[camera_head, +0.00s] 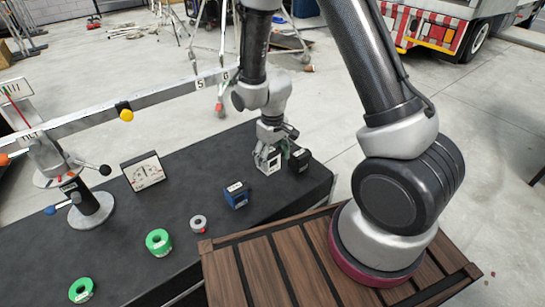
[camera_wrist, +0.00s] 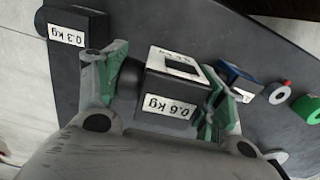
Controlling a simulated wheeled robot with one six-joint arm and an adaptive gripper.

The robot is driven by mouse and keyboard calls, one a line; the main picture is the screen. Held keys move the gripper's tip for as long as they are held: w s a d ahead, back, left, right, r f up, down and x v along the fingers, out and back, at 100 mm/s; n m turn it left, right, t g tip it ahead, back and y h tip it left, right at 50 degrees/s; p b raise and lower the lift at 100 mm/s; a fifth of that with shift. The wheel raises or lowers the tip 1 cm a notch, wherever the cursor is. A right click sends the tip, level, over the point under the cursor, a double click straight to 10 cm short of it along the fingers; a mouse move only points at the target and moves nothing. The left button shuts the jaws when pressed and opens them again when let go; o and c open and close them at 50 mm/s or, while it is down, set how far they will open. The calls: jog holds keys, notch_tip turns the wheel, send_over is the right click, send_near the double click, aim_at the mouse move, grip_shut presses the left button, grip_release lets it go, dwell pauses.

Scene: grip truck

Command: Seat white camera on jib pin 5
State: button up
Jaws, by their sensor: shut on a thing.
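The white camera (camera_head: 270,165), a dark box with a white face and a 0.6 kg label, is between the fingers of my gripper (camera_head: 270,150). The wrist view shows the camera (camera_wrist: 170,95) with green-padded fingers on both sides. My gripper is shut on it, low over the right part of the black table; I cannot tell if it touches the top. The jib beam (camera_head: 150,103) crosses the upper left. Its label 5 (camera_head: 199,84) is near the right end, beside label 6 (camera_head: 226,76). The pin itself is too small to make out.
A black 0.3 kg box (camera_head: 300,159) stands close right of my gripper. A blue box (camera_head: 236,195), a grey ring (camera_head: 198,223) and green rolls (camera_head: 158,241) lie on the black table (camera_head: 200,265). A dial board (camera_head: 143,171) stands behind, near the jib's post (camera_head: 92,207).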

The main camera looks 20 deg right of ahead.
aim_at(272, 150)
jog(key=shift+r, duration=0.1)
jog(key=shift+r, duration=3.65)
